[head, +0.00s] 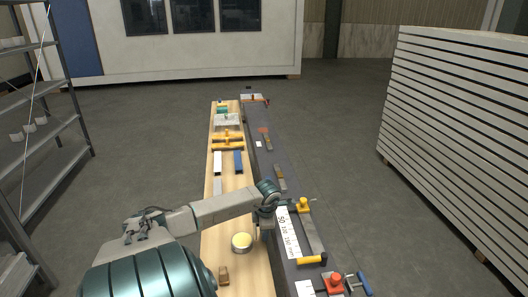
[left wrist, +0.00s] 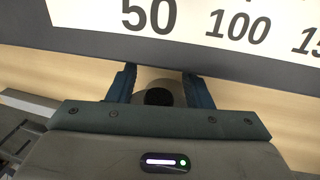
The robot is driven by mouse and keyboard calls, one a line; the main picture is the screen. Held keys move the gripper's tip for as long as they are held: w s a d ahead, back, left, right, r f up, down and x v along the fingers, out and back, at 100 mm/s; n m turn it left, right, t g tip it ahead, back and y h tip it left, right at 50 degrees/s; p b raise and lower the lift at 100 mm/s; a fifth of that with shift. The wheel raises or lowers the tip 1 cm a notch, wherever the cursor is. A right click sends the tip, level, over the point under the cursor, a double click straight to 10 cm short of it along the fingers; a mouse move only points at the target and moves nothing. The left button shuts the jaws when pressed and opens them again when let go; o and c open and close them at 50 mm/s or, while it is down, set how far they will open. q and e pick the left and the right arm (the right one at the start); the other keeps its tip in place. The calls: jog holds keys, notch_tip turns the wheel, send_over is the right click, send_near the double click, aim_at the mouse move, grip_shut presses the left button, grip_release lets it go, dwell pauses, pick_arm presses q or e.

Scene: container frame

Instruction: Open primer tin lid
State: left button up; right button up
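A small round tin (head: 242,242) with a pale yellow top and light rim stands on the wooden strip of the bench, near the front. It looks like the primer tin and its top appears flat. My left gripper (head: 268,207) is beyond it and to the right, over the seam between wood and dark rail, apart from the tin. In the left wrist view, its two dark blue fingers (left wrist: 160,88) are spread. A grey rounded part with a dark centre shows between them; I cannot tell what it is. My right gripper is not in view.
A white scale plate (head: 287,232) marked 50, 100, 150 lies on the dark rail. Yellow (head: 304,205) and red (head: 336,283) clamps stand at its right edge. Several tools lie farther back. Stacked panels (head: 455,120) stand right.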

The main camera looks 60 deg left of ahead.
pick_arm(q)
jog(key=shift+s+r, duration=0.1)
jog(key=shift+r, duration=0.3)
notch_tip(320, 180, up, 10)
jog(key=d+b, duration=0.2)
jog(key=shift+s, duration=0.15)
jog(key=shift+f, duration=0.1)
dwell(0.4)
